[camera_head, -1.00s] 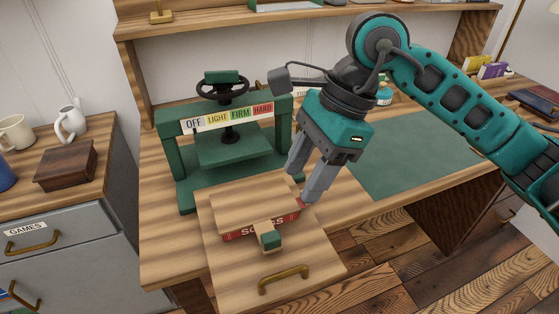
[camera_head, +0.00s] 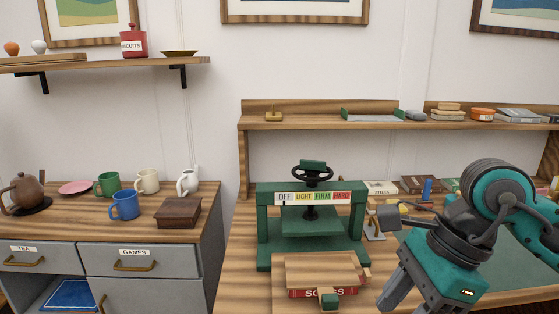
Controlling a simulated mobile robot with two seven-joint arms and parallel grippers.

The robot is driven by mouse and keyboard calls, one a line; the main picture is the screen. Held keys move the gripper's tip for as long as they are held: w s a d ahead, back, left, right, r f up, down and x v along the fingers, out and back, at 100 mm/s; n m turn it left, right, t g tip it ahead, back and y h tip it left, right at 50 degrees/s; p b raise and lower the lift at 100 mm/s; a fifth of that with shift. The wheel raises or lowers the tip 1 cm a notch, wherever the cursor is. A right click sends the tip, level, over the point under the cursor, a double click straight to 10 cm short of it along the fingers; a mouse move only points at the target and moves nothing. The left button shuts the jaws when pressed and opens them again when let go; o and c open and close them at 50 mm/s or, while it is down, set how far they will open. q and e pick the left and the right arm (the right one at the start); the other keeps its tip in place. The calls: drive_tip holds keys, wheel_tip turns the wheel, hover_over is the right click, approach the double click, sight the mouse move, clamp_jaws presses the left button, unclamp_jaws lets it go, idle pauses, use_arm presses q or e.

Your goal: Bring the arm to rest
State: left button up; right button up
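My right arm comes in from the right, with its teal and dark grey gripper (camera_head: 396,292) over the desk, just right of a red book labelled partly "SO...S" (camera_head: 345,291). The fingers point down and are cut by the lower picture edge, so I cannot tell whether they are open or shut. The book lies between wooden boards, and the upper board (camera_head: 320,268) covers it. A small green-ended block (camera_head: 329,300) sits at its front. The green press (camera_head: 262,225) stands behind with its handwheel (camera_head: 312,172) on top. My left gripper is not in view.
A grey cabinet (camera_head: 180,262) at left holds mugs, a teapot (camera_head: 27,192) and a wooden box (camera_head: 178,212). A desk shelf (camera_head: 320,122) runs behind the press. Small items and books (camera_head: 420,184) stand behind my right arm. A green mat (camera_head: 500,265) lies at right.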

drive_tip(key=s+a+r+m+g+y+p, duration=0.1)
drive_tip(key=a+r+m+y, duration=0.25)
drive_tip(key=a+y, duration=0.35)
drive_tip(key=s+a+r+m+g+y+p, duration=0.1)
drive_tip(key=s+a+r+m+y, duration=0.15)
drive_tip(key=a+m+y, duration=0.45)
drive_tip(key=w+d+f+m+t+h+p, duration=0.1)
drive_tip(key=w+d+f+m+t+h, duration=0.45)
drive_tip(key=m+t, duration=0.7)
drive_tip(key=w+d+f+m+t+h+p, duration=0.1)
drive_tip(key=w+d+f+m+t+h, duration=0.55)
drive_tip(key=m, duration=1.05)
use_arm(q)
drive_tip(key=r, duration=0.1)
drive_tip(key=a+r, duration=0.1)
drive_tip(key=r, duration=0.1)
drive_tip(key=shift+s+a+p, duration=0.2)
drive_tip(key=shift+p, duration=0.15)
use_arm(e)
drive_tip(key=s+d+f+m+g+h, duration=0.2)
drive_tip(key=s+f+m, duration=0.4)
drive_tip(key=f, duration=0.4)
drive_tip(key=s+d+f+m+g+h, duration=0.2)
drive_tip(key=s+f+m+g, duration=0.2)
drive_tip(key=s+f, duration=0.4)
drive_tip(key=shift+s+f+m+h, duration=0.2)
drive_tip(key=shift+f+m+h, duration=0.1)
drive_tip(key=shift+f+m, duration=0.65)
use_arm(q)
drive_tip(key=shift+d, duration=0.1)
